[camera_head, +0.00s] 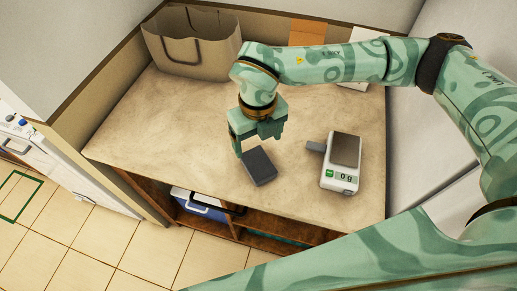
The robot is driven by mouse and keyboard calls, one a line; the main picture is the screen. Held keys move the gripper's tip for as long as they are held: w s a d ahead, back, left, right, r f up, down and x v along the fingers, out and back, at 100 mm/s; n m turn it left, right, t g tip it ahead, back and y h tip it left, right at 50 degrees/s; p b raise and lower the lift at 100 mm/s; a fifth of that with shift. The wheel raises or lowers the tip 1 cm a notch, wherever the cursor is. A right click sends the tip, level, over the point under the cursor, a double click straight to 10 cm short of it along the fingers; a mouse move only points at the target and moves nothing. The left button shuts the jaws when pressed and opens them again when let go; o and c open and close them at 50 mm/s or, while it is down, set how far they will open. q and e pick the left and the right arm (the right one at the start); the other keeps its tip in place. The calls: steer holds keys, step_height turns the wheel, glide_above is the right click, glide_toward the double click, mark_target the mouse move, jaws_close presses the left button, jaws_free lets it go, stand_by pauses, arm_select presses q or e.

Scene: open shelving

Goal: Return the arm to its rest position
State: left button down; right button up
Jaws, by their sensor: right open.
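My right arm comes in from the right, bends at the elbow and reaches over the counter. Its gripper (255,145) points down, open, just above and behind a small dark grey block (259,166) on the counter. The fingers are close to the block's far edge; I cannot tell whether they touch it. The block does not appear gripped. My left gripper is not in view.
On the counter (140,135) stand a brown paper bag (192,48) at the back left and a scale (341,163) reading 0 g to the right. An orange item (307,32) and a white item (366,36) are behind my arm. The counter's left part is clear.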

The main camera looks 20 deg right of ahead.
steer(key=shift+r, duration=0.95)
